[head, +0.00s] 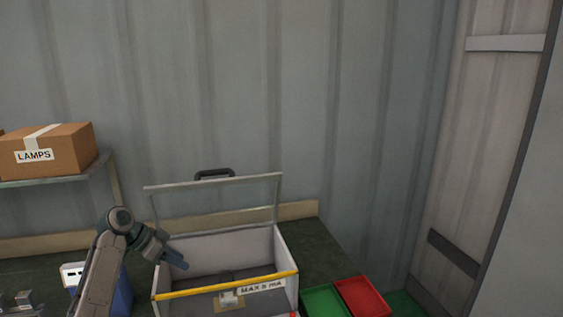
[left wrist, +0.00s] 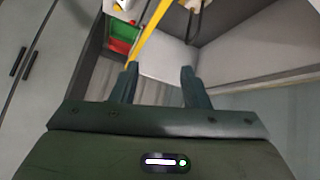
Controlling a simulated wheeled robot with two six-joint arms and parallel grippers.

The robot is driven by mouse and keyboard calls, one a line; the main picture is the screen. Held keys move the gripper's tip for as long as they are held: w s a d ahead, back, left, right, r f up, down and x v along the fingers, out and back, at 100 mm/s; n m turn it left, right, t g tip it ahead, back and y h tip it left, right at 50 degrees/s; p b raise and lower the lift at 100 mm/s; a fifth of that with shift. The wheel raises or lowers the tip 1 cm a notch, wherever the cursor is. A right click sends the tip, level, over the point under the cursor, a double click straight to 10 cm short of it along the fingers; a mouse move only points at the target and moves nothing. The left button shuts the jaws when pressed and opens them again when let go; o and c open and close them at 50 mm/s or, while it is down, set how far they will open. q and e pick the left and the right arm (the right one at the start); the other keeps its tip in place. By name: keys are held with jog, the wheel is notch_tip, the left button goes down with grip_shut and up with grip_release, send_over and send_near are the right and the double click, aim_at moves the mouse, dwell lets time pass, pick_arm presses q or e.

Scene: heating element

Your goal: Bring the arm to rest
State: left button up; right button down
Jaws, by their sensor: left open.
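My left arm comes in from the lower left in the head view. Its gripper (head: 177,262) is at the left side of an open box (head: 196,247) labelled "MAX 5 MA", near the box's upper rim. In the left wrist view the two fingers of my left gripper (left wrist: 158,82) stand apart with nothing between them. The box's yellow front edge (left wrist: 147,38) and pale inner wall (left wrist: 172,60) lie beyond the fingers. My right gripper is not in view.
A red tray (head: 363,296) and a green tray (head: 324,301) stand right of the box. A blue-and-white container (head: 122,297) is behind my left arm. A cardboard box marked "LAMPS" (head: 70,146) sits on a shelf (head: 50,182) at the left.

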pick_arm(q)
jog(key=s+d+f+n+y, duration=0.3)
jog(key=s+f+n+y, duration=0.2)
jog(key=s+f, duration=1.75)
jog(key=s+a+r+n+y, duration=0.1)
jog(key=s+r+n+y, duration=0.1)
jog(key=s, duration=1.1)
jog(key=s+a+r+n+y, duration=0.1)
jog(key=s+r+n+y, duration=0.15)
jog(key=s, duration=0.95)
notch_tip(320, 180, down, 37)
jog(key=a+g+h+b, duration=0.1)
jog(key=a+b, duration=0.1)
jog(key=b, duration=0.4)
jog(key=s+a+f+g+b, duration=0.1)
jog(key=s+f+b, duration=0.3)
jog(key=s+f, duration=1.4)
notch_tip(320, 180, down, 4)
jog(key=shift+s+a+f, duration=0.2)
jog(key=shift+a+f, duration=0.05)
